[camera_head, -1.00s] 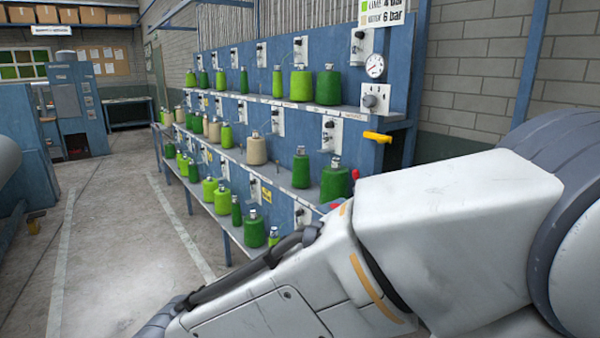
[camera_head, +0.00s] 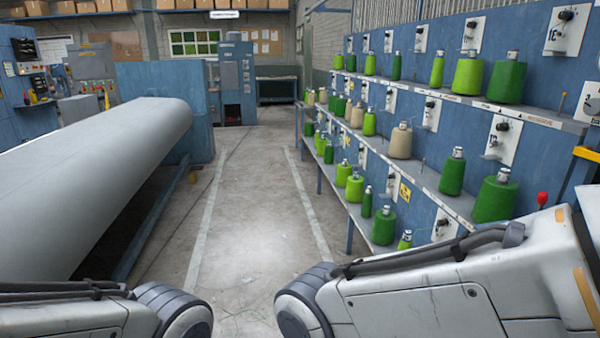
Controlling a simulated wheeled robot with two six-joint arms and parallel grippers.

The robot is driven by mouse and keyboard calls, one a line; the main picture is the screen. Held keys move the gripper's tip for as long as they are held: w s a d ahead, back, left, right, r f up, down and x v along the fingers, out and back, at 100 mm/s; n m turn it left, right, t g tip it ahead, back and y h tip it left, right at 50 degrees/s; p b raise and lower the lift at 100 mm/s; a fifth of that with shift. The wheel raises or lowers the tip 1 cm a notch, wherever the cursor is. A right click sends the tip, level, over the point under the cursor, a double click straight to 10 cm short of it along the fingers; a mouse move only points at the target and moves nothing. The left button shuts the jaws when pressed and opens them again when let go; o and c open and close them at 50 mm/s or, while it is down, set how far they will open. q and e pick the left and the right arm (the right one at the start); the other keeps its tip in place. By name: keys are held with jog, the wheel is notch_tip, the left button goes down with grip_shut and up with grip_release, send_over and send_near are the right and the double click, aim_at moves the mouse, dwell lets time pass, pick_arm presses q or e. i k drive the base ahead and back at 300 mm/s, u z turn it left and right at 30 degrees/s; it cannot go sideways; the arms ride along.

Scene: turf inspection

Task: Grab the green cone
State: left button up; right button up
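Several green yarn cones, dark and lime, stand upright on the shelves of the blue rack at the right. A large dark green cone (camera_head: 507,82) is on the top shelf beside a lime cone (camera_head: 467,76). Another dark green cone (camera_head: 494,199) and a smaller one (camera_head: 453,173) stand on the middle shelf. On the lower shelf are a dark green cone (camera_head: 384,226) and a lime cone (camera_head: 355,189). Which cone the task means, I cannot tell. My two arms show at the bottom left and bottom right. Neither gripper is in view.
A beige cone (camera_head: 400,142) sits among the green ones. The rack's shelf edge (camera_head: 439,199) is close to my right arm. A long grey roll (camera_head: 110,170) fills the left side. The floor aisle (camera_head: 250,190) between them is clear.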

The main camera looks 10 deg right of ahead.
aim_at(451, 182)
jog(key=i, duration=1.85)
jog(key=z, duration=0.5)
jog(key=i, duration=1.6)
jog(key=z, duration=1.55)
jog(key=i, duration=1.1)
jog(key=z, duration=0.65)
